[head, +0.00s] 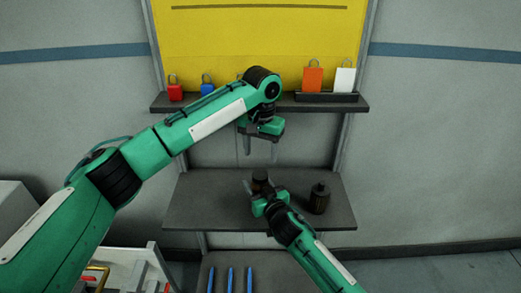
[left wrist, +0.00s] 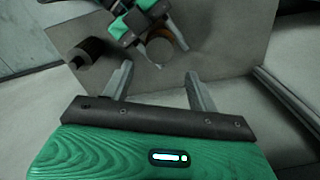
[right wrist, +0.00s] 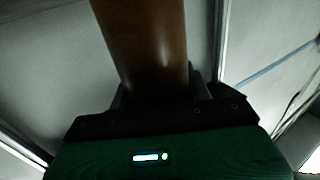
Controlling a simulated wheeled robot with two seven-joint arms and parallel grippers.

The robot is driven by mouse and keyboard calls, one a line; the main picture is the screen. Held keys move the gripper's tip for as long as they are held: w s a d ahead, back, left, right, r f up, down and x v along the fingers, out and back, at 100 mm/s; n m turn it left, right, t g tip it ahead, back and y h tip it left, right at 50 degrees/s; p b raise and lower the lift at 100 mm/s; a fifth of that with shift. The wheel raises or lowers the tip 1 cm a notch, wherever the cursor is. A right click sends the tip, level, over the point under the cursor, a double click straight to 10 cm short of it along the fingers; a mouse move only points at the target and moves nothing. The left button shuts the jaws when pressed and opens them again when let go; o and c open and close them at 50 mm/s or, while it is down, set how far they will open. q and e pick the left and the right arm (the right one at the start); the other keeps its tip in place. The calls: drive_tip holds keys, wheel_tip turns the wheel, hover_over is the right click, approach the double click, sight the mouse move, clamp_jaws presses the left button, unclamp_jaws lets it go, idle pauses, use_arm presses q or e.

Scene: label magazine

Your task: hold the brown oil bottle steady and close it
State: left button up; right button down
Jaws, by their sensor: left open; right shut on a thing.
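The brown oil bottle (head: 260,181) stands at the lower shelf, partly hidden by my right gripper (head: 263,194), which is shut on it. It fills the upper middle of the right wrist view (right wrist: 145,40). In the left wrist view its brown side (left wrist: 158,34) shows beside a pale round patch; I cannot tell whether that is a cap or its top. My left gripper (head: 261,150) is open and empty above the bottle, fingers pointing down. In the left wrist view its fingers (left wrist: 159,85) are spread and apart from the bottle.
A second dark bottle (head: 320,199) stands to the right on the lower shelf (head: 200,208). The upper shelf (head: 215,107) holds a red padlock (head: 175,92), a blue padlock (head: 208,89), and orange (head: 312,80) and white (head: 345,80) ones. The lower shelf's left part is clear.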

sight(260, 174)
idle(0.3)
use_arm(q)
wheel_tip(260, 174, down, 8)
drive_tip(key=shift+w, duration=0.1)
idle(0.5)
drive_tip(key=c, duration=1)
drive_tip(key=o, duration=1.2)
drive_tip(key=shift+r, duration=0.1)
